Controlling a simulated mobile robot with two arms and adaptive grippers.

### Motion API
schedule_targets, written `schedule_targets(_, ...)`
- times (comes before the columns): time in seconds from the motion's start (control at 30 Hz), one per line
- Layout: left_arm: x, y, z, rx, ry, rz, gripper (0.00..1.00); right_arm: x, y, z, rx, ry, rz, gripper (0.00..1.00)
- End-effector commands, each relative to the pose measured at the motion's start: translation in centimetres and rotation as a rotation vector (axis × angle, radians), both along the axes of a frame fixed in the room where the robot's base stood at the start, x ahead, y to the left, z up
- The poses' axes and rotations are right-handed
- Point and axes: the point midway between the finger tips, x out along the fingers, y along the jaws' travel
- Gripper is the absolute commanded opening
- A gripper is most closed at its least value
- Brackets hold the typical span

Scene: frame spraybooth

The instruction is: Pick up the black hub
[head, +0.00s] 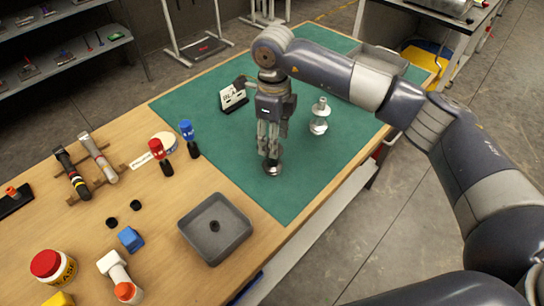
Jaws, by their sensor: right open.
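A small dark round piece with a shiny rim (273,169), which looks like the black hub, sits on the green mat (315,180) near the middle of the table. My right gripper (268,153) points straight down over it, with its fingertips at or just above its top. The gripper is open; the fingers hide part of the piece, and I cannot tell whether they touch it. My left gripper is not in view.
A grey tray (240,240) holding a small black part stands in front. The right mat area is clear.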

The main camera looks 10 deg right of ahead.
Motion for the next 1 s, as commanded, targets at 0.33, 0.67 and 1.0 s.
schedule_targets(0.33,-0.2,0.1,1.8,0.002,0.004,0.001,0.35,-0.2,0.2,-3.2,0.003,0.004,0.001,0.5)
schedule_targets(0.67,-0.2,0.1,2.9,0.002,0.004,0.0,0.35,-0.1,0.3,-6.9,0.003,-0.001,0.002,0.5)
schedule_targets(1.0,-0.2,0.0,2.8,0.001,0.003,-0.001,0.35,-0.1,0.3,-6.9,0.004,-0.001,0.001,0.14)
